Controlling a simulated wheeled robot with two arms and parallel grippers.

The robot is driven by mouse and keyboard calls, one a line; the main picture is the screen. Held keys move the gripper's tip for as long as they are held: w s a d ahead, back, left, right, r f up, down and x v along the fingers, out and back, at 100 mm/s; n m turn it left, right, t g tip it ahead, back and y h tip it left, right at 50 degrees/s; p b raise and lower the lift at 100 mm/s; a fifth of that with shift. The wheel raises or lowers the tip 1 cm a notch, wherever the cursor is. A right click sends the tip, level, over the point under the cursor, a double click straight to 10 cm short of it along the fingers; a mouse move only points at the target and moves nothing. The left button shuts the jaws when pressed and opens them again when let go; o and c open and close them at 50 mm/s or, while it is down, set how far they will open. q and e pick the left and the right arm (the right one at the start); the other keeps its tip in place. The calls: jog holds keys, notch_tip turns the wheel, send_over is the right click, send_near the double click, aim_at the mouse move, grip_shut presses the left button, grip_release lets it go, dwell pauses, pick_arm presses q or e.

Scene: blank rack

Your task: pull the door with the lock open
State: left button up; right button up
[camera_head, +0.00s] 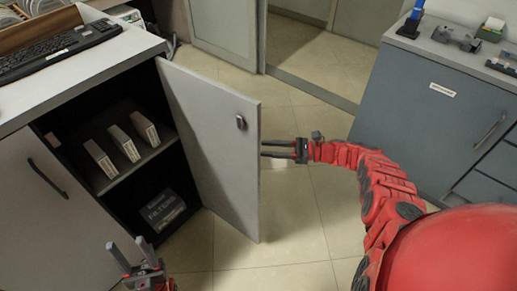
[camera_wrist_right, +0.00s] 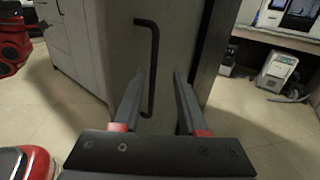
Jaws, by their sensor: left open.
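The grey cabinet door (camera_head: 212,130) with the lock (camera_head: 240,122) stands swung wide open, showing the dark shelves inside. My right gripper (camera_head: 264,148) is just right of the door's free edge, its fingers pointing at the door. In the right wrist view the gripper (camera_wrist_right: 159,72) has its fingers apart, with a grey panel and a black bar handle (camera_wrist_right: 152,60) beyond them. Whether they touch the panel I cannot tell. My left gripper (camera_head: 129,244) is open and empty at the bottom, in front of the cabinet.
The neighbouring cabinet door with a black handle (camera_head: 48,178) is closed. White binders (camera_head: 123,144) stand on the shelf, and a dark box (camera_head: 162,211) lies below. A grey-blue cabinet (camera_head: 430,110) stands at the right. Tiled floor (camera_head: 300,215) is clear between.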

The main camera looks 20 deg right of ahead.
jog(key=b+v, duration=0.6)
jog(key=v, duration=0.7)
jog(key=shift+b, duration=0.3)
jog(key=shift+s+f, duration=0.1)
